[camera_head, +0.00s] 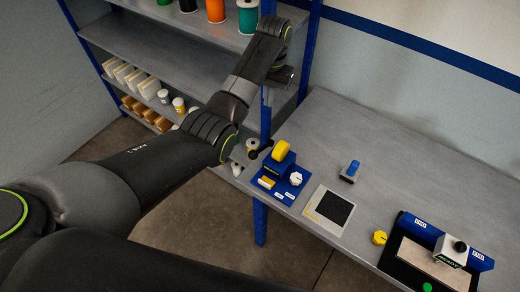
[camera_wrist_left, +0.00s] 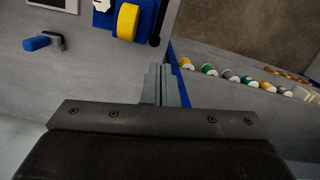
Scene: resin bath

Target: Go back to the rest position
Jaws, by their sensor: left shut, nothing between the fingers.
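My left arm reaches in from the left in the head view and bends up in front of the shelf. Its gripper (camera_head: 269,95) hangs near the blue shelf post, beyond the left end of the workbench, and is partly hard to make out against the dark wrist. In the left wrist view the two grey fingers (camera_wrist_left: 160,85) are together with nothing between them. They are apart from the bench and its objects. My right gripper is not in view.
The workbench (camera_head: 400,170) holds a blue stand with a yellow roll (camera_head: 281,150), a black-centred plate (camera_head: 328,208), a blue-handled tool (camera_head: 350,171), a yellow knob (camera_head: 379,237) and a blue-edged tray (camera_head: 400,277). The shelf (camera_head: 150,45) carries spools and jars. The bench's back is clear.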

